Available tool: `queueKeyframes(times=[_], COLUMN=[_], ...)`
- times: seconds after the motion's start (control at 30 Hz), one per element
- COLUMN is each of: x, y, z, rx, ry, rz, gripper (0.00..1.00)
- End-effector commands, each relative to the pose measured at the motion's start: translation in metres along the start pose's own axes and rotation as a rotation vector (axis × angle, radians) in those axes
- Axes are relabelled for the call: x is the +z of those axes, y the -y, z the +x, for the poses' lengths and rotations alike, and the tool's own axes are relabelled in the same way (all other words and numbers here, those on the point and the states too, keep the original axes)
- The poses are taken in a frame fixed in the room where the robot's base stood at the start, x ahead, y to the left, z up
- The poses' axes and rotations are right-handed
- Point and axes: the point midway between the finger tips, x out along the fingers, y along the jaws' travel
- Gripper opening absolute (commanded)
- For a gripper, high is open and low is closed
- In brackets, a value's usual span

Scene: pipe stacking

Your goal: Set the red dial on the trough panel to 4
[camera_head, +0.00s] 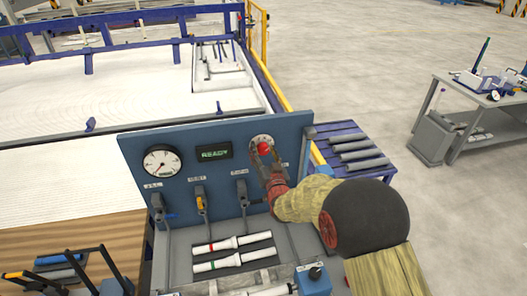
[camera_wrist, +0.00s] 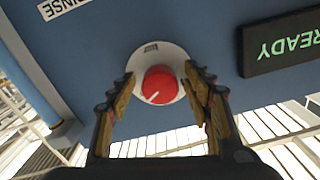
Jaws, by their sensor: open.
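The red dial (camera_head: 264,147) sits on a pale round plate at the upper right of the blue trough panel (camera_head: 221,180). In the wrist view the red dial (camera_wrist: 159,86) shows a white pointer line toward its lower left. The scale numbers are not readable. My gripper (camera_head: 265,158) is at the dial, and in the wrist view my gripper (camera_wrist: 160,85) is open with one finger on each side of the red knob. A gap shows between each finger and the knob.
A green READY display (camera_head: 214,152) and a round gauge (camera_head: 161,163) are left of the dial. White tubes (camera_head: 232,242) lie on the shelf. Grey pipes (camera_head: 358,150) lie on a blue rack at right.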

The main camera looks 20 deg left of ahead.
Motion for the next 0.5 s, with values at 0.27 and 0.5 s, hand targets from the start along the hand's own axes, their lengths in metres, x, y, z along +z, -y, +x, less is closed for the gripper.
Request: queueKeyframes(times=[0.27, 0.5], x=[-0.0003, -0.0004], y=[0.0000, 0.0000], z=[-0.0003, -0.0004], rx=[0.000, 0.000], ry=[0.000, 0.000], rz=[0.000, 0.000], gripper=[0.42, 0.28])
